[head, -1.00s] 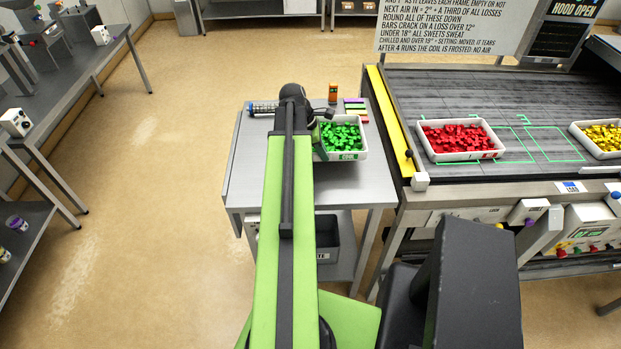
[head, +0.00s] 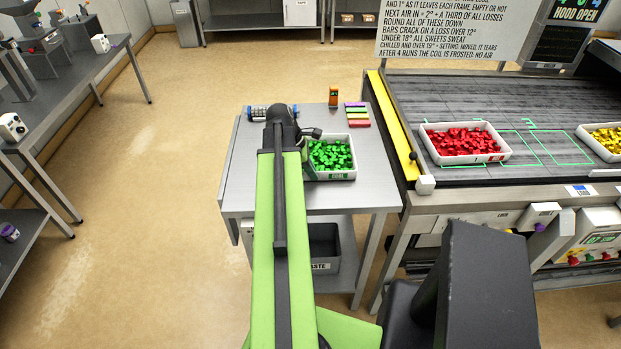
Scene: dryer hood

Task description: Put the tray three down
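A white tray of red sweets (head: 470,157) and one of yellow sweets (head: 605,151) stand on the dark belt (head: 440,95) at right.
Green outlines (head: 545,147) mark free belt space between the red and yellow trays. A yellow strip (head: 393,125) edges the belt. An orange bottle (head: 333,96), coloured bars (head: 357,115) and a clear cylinder (head: 262,112) stand at the table's back. A waste bin (head: 325,266) is below.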

